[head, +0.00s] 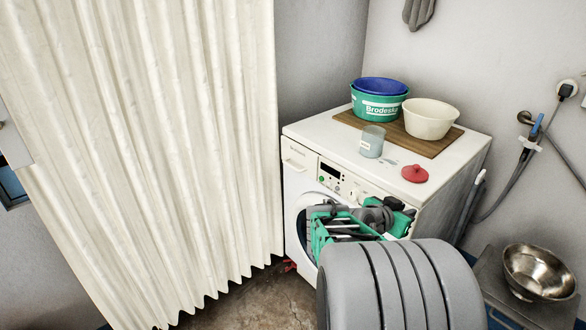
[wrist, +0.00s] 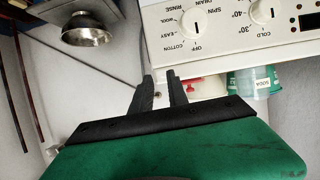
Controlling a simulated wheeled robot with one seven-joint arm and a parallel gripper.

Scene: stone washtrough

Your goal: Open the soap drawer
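The soap drawer (head: 297,158) is at the upper left of the front of the white washing machine (head: 452,190) in the head view. Its front looks flush with the panel. It does not show in the wrist view. My gripper (wrist: 162,80) has two dark fingers with a gap between them and nothing held. In the wrist view it is beside the control panel (wrist: 225,30) with its knobs. In the head view my green and grey wrist is in front of the machine, to the right of and lower than the drawer, covering part of the round door.
On top of the machine are a wooden board (head: 440,141), a green tub (head: 378,104), a cream bowl (head: 430,120), a soda jar (head: 371,143) and a red lid (head: 415,173). A cream curtain (head: 150,150) hangs at left. A metal bowl (head: 540,273) stands at right.

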